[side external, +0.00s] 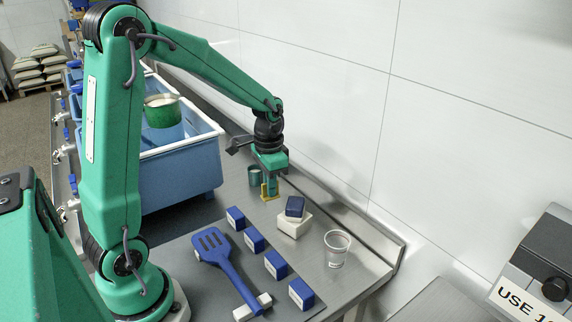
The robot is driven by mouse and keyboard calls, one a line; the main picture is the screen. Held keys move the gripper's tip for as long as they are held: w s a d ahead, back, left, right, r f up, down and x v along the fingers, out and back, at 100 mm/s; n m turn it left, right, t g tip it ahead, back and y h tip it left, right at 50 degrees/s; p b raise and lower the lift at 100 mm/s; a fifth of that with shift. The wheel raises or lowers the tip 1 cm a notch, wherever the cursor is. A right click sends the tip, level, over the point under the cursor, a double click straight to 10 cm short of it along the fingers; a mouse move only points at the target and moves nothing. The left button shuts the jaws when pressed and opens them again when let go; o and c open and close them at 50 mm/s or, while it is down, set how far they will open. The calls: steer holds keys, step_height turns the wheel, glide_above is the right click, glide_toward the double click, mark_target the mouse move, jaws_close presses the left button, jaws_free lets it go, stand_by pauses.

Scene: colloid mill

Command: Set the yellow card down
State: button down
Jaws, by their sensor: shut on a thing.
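My gripper (270,186) points down over the metal table, near its back edge. It is shut on the yellow card (264,191), a small yellow piece that shows at the fingertips. The card is low, close to the table top; I cannot tell whether it touches. Most of the card is hidden by the fingers.
A blue slotted spatula (222,256) and several blue blocks lie in front. A blue tub (180,165) stands left.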

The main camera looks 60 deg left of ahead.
steer(key=w+a+r, duration=0.1)
steer(key=w+a, duration=0.8)
steer(key=a, duration=0.4)
steer(key=w+a+n, duration=0.2)
steer(key=a, duration=1.5)
steer(key=s+a+f, duration=0.1)
steer(key=a+f, duration=0.1)
steer(key=a, duration=0.1)
steer(key=s+a+f, duration=0.1)
steer(key=a+f, duration=0.2)
steer(key=a, duration=0.1)
steer(key=s+a+f, duration=0.1)
steer(key=a+f, duration=0.2)
steer(key=a, duration=0.1)
steer(key=shift+s, duration=0.2)
steer(key=shift+f, duration=1.95)
steer(key=shift+f, duration=0.15)
steer(key=c, duration=1.6)
jaws_free()
